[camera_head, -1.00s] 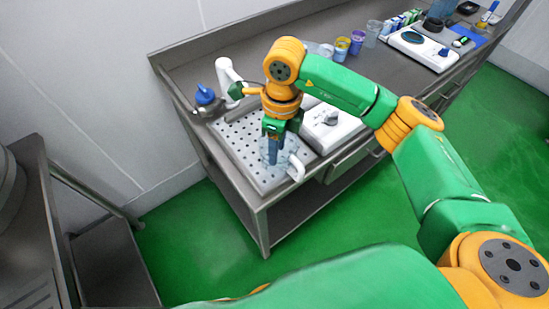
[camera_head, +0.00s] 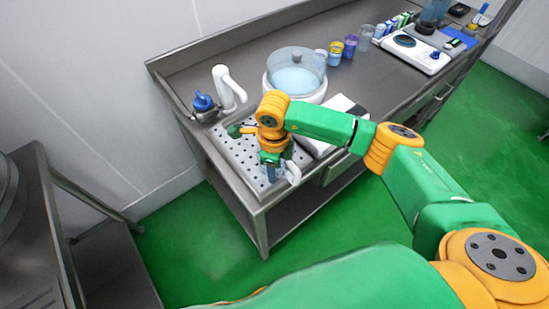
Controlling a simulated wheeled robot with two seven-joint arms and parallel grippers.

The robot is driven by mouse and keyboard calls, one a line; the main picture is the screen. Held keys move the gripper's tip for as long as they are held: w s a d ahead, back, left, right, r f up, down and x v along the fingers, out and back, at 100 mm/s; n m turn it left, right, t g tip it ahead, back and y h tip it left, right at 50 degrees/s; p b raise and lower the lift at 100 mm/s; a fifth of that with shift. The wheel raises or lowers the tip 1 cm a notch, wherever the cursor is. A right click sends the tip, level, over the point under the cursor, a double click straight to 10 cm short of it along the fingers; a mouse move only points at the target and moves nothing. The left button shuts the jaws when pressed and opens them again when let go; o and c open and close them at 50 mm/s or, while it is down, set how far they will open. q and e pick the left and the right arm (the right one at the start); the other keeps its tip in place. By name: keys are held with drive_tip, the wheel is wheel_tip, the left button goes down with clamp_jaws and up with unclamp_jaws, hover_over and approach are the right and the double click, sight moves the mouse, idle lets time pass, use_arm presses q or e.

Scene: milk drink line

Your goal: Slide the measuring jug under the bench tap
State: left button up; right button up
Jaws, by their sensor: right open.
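The measuring jug (camera_head: 292,174) is clear, with a white handle, and stands on the perforated drain tray (camera_head: 256,187) near its front end. Much of the jug is hidden behind my right gripper (camera_head: 268,178), which points down at it. The gripper is open; whether its fingers touch the jug or reach inside it cannot be told. The white bench tap (camera_head: 229,90) stands behind the tray, up and to the left of the jug, with a gap between them. My left gripper is out of view.
A blue-topped bottle (camera_head: 203,103) stands left of the tap. A round, clear-lidded vessel (camera_head: 295,80) sits right of the tap, and a white device (camera_head: 339,107) is beside the tray. Several cups and a scale (camera_head: 412,48) are farther along the bench.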

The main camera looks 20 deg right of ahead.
drive_tip(key=shift+f, duration=0.1)
clamp_jaws()
idle(1.4)
